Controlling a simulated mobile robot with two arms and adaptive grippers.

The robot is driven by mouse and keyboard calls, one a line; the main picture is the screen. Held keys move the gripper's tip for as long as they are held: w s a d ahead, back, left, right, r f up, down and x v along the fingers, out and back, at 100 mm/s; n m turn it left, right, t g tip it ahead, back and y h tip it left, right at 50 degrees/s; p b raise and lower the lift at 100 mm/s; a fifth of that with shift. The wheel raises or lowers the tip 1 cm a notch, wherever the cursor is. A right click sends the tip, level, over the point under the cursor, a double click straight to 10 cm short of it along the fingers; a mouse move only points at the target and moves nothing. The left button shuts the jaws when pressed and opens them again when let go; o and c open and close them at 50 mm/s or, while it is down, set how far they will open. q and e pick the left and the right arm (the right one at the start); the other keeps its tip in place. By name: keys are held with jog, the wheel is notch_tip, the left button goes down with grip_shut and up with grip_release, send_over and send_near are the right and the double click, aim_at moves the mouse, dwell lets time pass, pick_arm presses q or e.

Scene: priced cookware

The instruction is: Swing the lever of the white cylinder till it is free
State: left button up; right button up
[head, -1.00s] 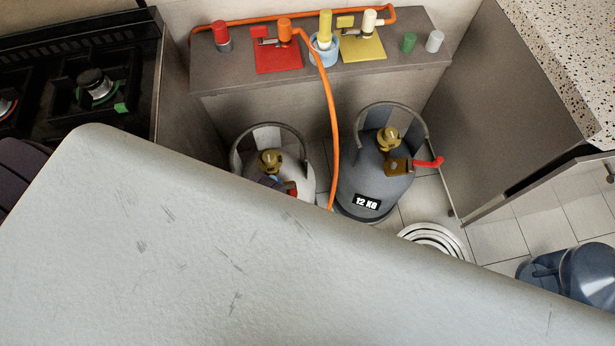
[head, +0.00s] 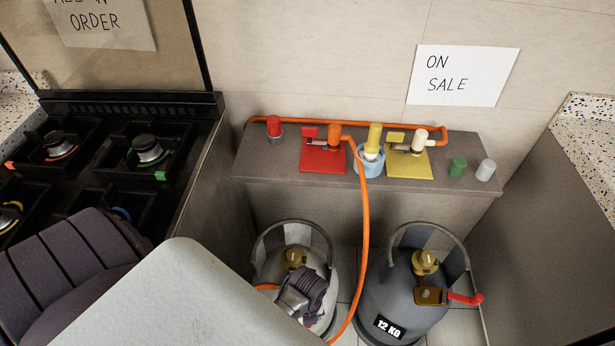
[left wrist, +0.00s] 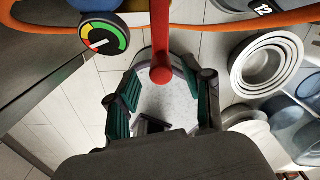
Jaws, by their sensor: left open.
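The white cylinder (head: 322,252) stands under the shelf in the head view, with a brass valve (head: 294,257) and a round guard on top. My left gripper (head: 294,299) is at its front, just below the valve, and covers the lever area there. In the left wrist view a red lever (left wrist: 162,62) reaches down between the spread fingers of my left gripper (left wrist: 164,88). The fingers are open, with gaps to the lever on both sides. My right gripper is not in view.
A grey cylinder (head: 388,290) with a red lever (head: 466,298) stands close on the right. An orange hose (head: 364,235) hangs between the cylinders. A gauge (left wrist: 104,35) and nested bowls (left wrist: 266,62) show in the left wrist view. A stove (head: 110,150) is at left.

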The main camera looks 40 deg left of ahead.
pick_arm(q)
jog(key=shift+f, duration=1.45)
jog(key=shift+c, duration=0.3)
grip_shut()
